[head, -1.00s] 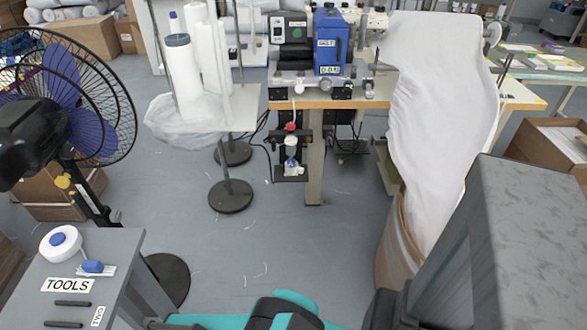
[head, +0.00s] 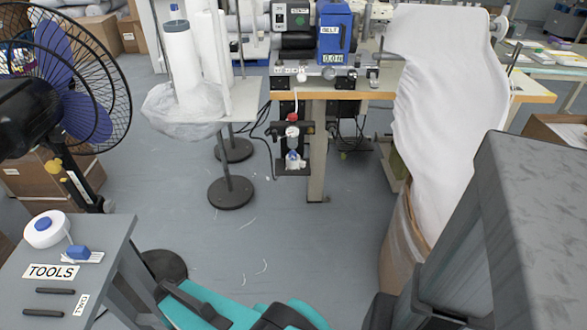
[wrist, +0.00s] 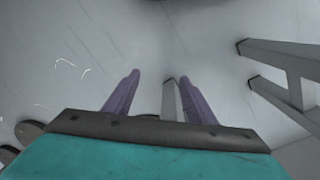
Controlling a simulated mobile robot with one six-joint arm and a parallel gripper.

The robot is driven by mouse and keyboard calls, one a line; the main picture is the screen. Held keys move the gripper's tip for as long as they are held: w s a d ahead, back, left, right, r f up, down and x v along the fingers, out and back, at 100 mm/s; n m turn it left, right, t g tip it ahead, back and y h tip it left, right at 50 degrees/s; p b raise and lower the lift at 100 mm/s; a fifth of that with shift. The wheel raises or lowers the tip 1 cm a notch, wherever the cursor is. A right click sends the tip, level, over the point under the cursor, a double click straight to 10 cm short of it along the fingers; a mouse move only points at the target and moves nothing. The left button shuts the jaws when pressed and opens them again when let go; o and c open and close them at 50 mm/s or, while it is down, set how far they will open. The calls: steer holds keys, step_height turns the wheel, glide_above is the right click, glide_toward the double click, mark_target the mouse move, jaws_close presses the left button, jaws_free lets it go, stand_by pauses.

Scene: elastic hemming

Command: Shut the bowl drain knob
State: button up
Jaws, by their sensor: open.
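An air filter unit (head: 292,138) hangs under the front edge of the sewing table. It has a red part (head: 292,117) on top, a white round face below that, and a small bluish bowl (head: 292,155). A small dark tray (head: 284,172) sits beneath the bowl. The drain knob is too small to make out. My gripper (wrist: 158,80) shows in the wrist view with its two purple fingers apart and nothing between them, above grey floor. In the head view only my teal arm shows at the bottom; the fingers are not visible there, and the unit is well beyond.
The machine table (head: 375,93) stands ahead, with a leg just right of the unit. White cloth (head: 440,110) falls into a bin at right. A fan (head: 65,100) and a tools table (head: 60,262) stand at left. A round-based stand (head: 230,193) is left of centre.

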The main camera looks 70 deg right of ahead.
steer(key=w+d+f+m+t+h+b, duration=0.1)
steer(key=w+d+m+t+b, duration=0.2)
steer(key=d, duration=0.5)
steer(key=w+d+t+h+b, duration=0.1)
steer(key=w+d+b, duration=0.3)
steer(key=d, duration=0.5)
steer(key=w+d+r+m+t+h+b, duration=0.1)
steer(key=d+m+h+b, duration=0.15)
steer(key=d, duration=0.85)
steer(key=m+t+h+b, duration=0.2)
steer(key=m+h+b, duration=0.3)
steer(key=h+b, duration=0.95)
glide_toward(294, 157)
steer(key=s+a+r+y+b, duration=0.2)
steer(key=a+r+y, duration=0.1)
steer(key=a, duration=0.2)
steer(key=shift+s+a+f, duration=0.1)
steer(key=shift+s+f, duration=0.05)
steer(key=shift+s, duration=0.1)
steer(key=shift+w, duration=0.1)
steer(key=shift+b+x, duration=2.15)
steer(key=shift+x, duration=4.7)
